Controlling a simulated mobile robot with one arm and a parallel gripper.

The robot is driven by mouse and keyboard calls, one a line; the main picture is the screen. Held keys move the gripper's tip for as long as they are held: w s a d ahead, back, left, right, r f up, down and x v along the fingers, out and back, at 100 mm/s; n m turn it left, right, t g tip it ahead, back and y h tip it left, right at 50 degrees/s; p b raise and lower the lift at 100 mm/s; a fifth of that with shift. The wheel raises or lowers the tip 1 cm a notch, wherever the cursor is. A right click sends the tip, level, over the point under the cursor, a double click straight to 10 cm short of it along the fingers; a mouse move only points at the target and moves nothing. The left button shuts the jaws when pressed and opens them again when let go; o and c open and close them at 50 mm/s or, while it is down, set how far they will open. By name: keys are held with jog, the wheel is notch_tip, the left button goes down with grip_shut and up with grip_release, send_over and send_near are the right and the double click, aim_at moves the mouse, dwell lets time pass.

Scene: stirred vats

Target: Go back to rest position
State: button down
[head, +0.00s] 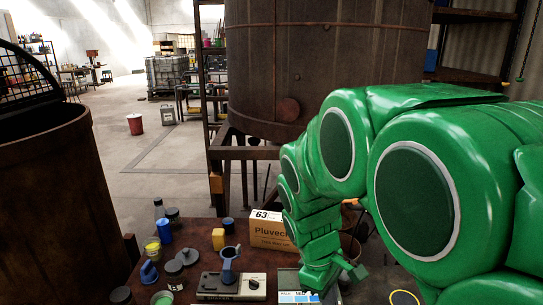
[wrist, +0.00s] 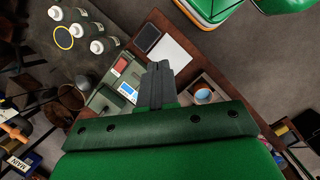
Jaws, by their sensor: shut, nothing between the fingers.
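My gripper (wrist: 160,70) shows in the wrist view with its two dark fingers pressed together and nothing between them. It is above a brown worktable, whose bare top shows in the head view (head: 200,238). My green arm fills the right of the head view and bends down toward the table's right side. The fingertips cannot be made out clearly in the head view.
On the table stand a cardboard box (head: 268,230), a stirrer device (head: 232,285), a blue bottle (head: 165,231) and several small jars. A large vat (head: 320,60) stands behind; another vat (head: 50,200) is at left. Open floor (head: 120,170) lies between. White-capped bottles (wrist: 97,46) show in the wrist view.

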jog(key=s+d+r+m+y, duration=0.1)
jog(key=s+d+r+m, duration=0.1)
jog(key=s+m, duration=0.5)
jog(key=s+d+r+m+y, duration=0.1)
jog(key=s+m+y, duration=0.15)
jog(key=s, duration=0.95)
notch_tip(320, 180, up, 6)
jog(key=f, duration=0.1)
jog(key=w+a+r+n+h, duration=0.1)
jog(key=w+a+n, duration=0.1)
jog(key=w+n, duration=0.35)
jog(key=w+a+r+n+h, duration=0.1)
jog(key=w+a+n, duration=0.15)
jog(key=w, duration=0.65)
jog(key=w+a+r+n+h, duration=0.1)
jog(key=w+a+n+h, duration=0.15)
jog(key=w, duration=0.45)
jog(key=w+a+f+n+t, duration=0.1)
jog(key=w+a+f+n, duration=0.2)
jog(key=w+a+n, duration=0.55)
jog(key=shift+m+h, duration=0.3)
jog(key=shift+m, duration=0.55)
jog(key=f, duration=0.8)
jog(key=d+f, duration=0.1)
jog(key=f, duration=0.7)
jog(key=w+d+f, duration=0.1)
jog(key=f, duration=0.7)
jog(key=shift+f, duration=0.2)
jog(key=shift+d+r, duration=0.1)
jog(key=shift+d, duration=1.8)
